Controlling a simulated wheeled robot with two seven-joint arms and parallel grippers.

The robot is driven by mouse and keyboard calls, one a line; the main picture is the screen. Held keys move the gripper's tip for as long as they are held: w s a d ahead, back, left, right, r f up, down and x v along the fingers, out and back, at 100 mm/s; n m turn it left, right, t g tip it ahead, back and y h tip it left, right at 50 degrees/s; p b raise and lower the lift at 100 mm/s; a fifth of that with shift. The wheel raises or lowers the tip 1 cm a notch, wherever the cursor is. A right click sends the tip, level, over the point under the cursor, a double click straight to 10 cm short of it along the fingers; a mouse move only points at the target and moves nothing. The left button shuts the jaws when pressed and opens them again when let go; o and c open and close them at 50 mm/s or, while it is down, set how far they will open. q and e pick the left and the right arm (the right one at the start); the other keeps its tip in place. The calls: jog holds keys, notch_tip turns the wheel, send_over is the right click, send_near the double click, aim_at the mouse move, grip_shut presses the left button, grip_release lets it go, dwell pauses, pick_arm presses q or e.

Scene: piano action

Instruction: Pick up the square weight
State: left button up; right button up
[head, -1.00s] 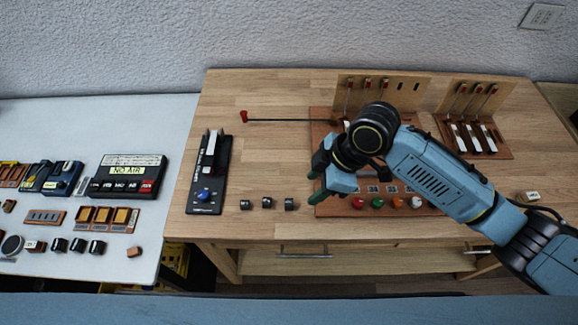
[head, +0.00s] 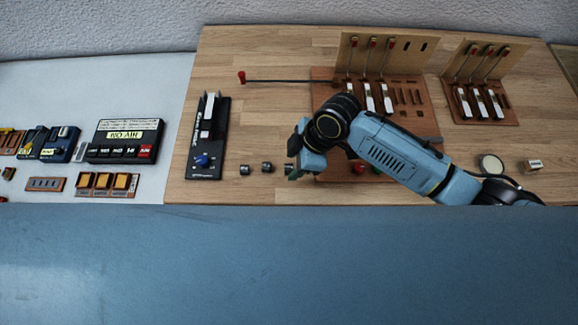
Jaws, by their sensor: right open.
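A small block with a pale marked face (head: 533,165) lies at the right end of the wooden table. It is the most box-shaped small piece here, but I cannot tell for sure that it is the square weight. Three small dark metal pieces stand in a row at the table's front: the left one (head: 244,169), the middle one (head: 267,167), and the right one, mostly hidden by my gripper. My right gripper (head: 293,173) is open, pointing down at that right piece. I cannot tell whether it touches it. My left gripper is not in view.
A brown board with upright key models (head: 410,95) stands behind my right arm, another (head: 483,103) farther right. A black stand with a blue knob (head: 207,140) is left of the row. A rod with a red end (head: 290,81) lies behind. A round disc (head: 490,164) lies right.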

jog(key=shift+x, duration=1.15)
grip_shut()
jog(key=shift+r, duration=0.1)
